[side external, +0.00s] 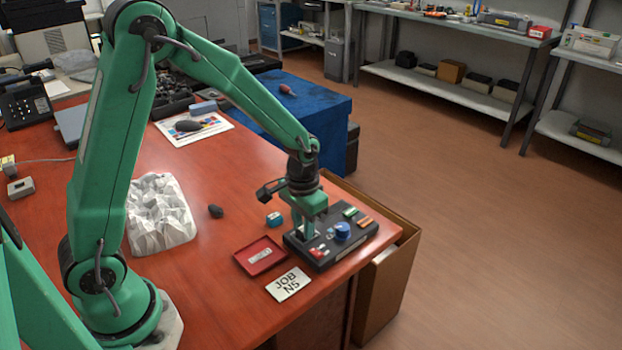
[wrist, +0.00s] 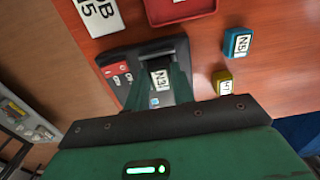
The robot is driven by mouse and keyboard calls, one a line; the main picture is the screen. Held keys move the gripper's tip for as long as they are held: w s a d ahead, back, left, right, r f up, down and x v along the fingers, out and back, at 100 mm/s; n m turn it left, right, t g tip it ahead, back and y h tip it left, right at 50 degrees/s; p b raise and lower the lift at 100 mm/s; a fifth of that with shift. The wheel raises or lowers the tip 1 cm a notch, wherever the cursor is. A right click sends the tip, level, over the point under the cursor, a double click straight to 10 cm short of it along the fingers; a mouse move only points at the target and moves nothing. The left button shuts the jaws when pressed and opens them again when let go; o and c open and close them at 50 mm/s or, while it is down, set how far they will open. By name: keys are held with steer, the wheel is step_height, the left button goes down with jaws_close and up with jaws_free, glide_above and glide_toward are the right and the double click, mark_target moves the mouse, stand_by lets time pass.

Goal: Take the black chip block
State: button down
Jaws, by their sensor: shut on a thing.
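My gripper (side external: 304,229) points down over the left part of a black fixture (side external: 326,252) near the table's right edge. In the wrist view, my gripper's fingers (wrist: 160,92) are shut on a dark block with a white label reading N3 (wrist: 161,79), which I take as the black chip block. The block is at or in a dark opening of the fixture (wrist: 118,59); I cannot tell whether it is seated or lifted. In the side view the fingers hide most of it.
A red tray (side external: 246,267) and a JOB N5 card (side external: 288,284) lie left of and in front of the fixture. A blue block (wrist: 237,42) and a yellow block (wrist: 222,81) stand nearby. The fixture carries a blue knob (side external: 342,231). A cardboard box (side external: 390,275) stands beyond the table edge.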

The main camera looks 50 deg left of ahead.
steer(key=shift+r, duration=0.75)
step_height(320, 180, up, 3)
steer(key=shift+f, duration=0.2)
steer(key=s+d+r, duration=0.6)
steer(key=d, duration=0.3)
steer(key=shift+s+d+r, duration=0.25)
steer(key=shift+s+d, duration=0.05)
